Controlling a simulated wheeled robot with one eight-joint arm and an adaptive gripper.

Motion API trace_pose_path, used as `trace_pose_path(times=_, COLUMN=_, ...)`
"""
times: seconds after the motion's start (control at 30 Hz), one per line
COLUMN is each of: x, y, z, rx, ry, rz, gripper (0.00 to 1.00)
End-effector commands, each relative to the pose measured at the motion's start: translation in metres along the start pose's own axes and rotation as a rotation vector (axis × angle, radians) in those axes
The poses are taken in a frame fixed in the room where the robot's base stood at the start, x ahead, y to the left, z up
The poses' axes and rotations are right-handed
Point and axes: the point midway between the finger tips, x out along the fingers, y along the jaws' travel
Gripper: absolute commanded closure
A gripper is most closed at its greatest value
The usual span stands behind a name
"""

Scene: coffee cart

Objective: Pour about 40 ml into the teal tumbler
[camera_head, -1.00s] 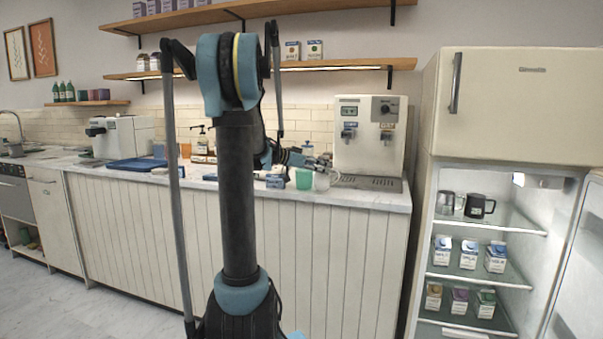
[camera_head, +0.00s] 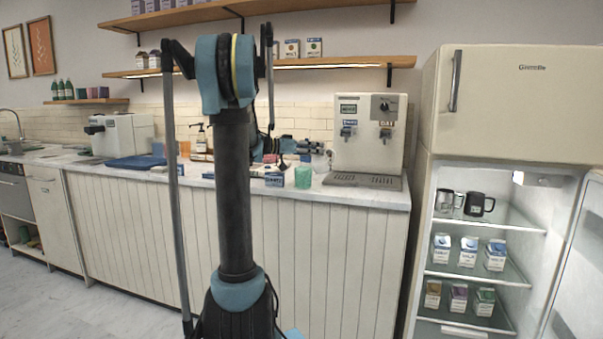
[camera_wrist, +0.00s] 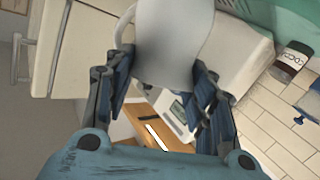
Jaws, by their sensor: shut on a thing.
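The teal tumbler (camera_head: 303,177) stands upright on the counter near its front edge, left of the drinks machine. My gripper (camera_head: 309,147) is above and behind it. In the wrist view my gripper (camera_wrist: 162,62) is shut on a pale grey jug (camera_wrist: 176,35), with a finger on either side. A curved handle shows at the jug's left. A large teal surface (camera_wrist: 290,14) fills the upper right corner there, probably the tumbler seen close. The jug is hard to make out in the head view. Its contents and any stream are not visible.
The drinks machine (camera_head: 369,134) with its drip tray (camera_head: 362,181) stands right of the tumbler. A small blue-and-white carton (camera_head: 275,179) is close on the tumbler's left. A dark-lidded jar (camera_wrist: 292,62) shows in the wrist view. The open fridge (camera_head: 520,105) stands at the right.

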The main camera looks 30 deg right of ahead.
Motion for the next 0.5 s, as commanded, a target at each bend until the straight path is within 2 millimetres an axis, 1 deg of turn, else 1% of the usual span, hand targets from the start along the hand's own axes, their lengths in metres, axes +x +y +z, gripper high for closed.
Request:
trace_pose_path(times=0.1, x=-0.006, y=-0.006, z=-0.006, rx=-0.059, ry=0.045, rz=0.019, gripper=1.0)
trace_pose_path(times=0.33, x=-0.016, y=-0.02, z=-0.004, rx=-0.175, ry=0.131, rz=0.056, gripper=1.0)
trace_pose_path(times=0.5, x=-0.024, y=-0.03, z=-0.007, rx=-0.261, ry=0.195, rz=0.083, gripper=1.0)
